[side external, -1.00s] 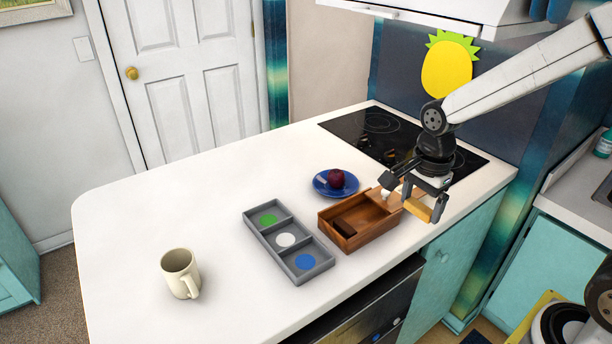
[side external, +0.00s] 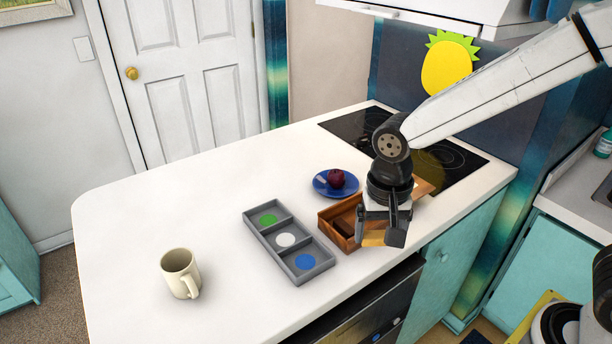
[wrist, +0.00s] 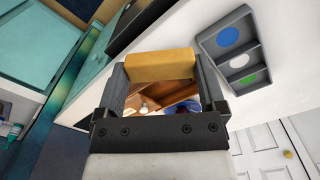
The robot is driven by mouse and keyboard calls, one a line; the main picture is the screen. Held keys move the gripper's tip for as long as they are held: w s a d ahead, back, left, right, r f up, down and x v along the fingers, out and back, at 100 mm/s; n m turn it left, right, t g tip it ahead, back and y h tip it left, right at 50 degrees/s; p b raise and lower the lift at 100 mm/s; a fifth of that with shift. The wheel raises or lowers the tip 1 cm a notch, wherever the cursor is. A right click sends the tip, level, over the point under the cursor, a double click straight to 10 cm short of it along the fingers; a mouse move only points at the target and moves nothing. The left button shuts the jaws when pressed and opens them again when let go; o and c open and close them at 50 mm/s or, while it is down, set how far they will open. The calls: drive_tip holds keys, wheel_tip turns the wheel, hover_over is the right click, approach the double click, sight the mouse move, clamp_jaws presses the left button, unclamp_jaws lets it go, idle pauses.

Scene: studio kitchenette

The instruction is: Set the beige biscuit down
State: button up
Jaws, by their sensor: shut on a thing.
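The beige biscuit (wrist: 160,66) is a tan block held between the two fingers of my gripper (wrist: 163,82) in the wrist view. In the side external view my gripper (side external: 385,232) is over the front part of the wooden box, and the biscuit (side external: 373,239) shows low between the fingers. Whether the biscuit touches anything below cannot be told. The grey tray (side external: 254,231) with three compartments lies left of the box. Its compartments hold a green, a white and a blue disc; the tray also shows in the wrist view (wrist: 206,40).
The wooden box (side external: 338,239) is partly hidden by my gripper and has a dark block inside. A blue plate (side external: 321,187) with a dark red fruit (side external: 336,178) stands behind it. A cream mug (side external: 178,272) stands at left. The counter's left part is mostly clear.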

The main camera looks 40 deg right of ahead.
drive_tip(key=shift+s+a+n, duration=0.15)
drive_tip(key=shift+a+n, duration=0.45)
drive_tip(key=shift+s+a+n, duration=0.15)
drive_tip(key=shift+a+n, duration=0.4)
drive_tip(key=shift+n, duration=0.05)
hover_over(305, 262)
drive_tip(key=s, duration=0.2)
drive_tip(key=f, duration=0.8)
drive_tip(key=shift+w+d+f, duration=0.15)
drive_tip(key=shift+w+d, duration=0.1)
drive_tip(key=shift+d, duration=0.05)
drive_tip(key=shift+w+a+f, duration=0.15)
drive_tip(key=shift+w+f, duration=0.35)
drive_tip(key=shift+f, duration=0.05)
drive_tip(key=shift+f, duration=0.1)
drive_tip(key=shift+w+a+f, duration=0.1)
drive_tip(key=shift+w+f, duration=0.05)
drive_tip(key=shift+w, duration=0.05)
drive_tip(key=shift+f, duration=1.55)
drive_tip(key=shift+f, duration=0.15)
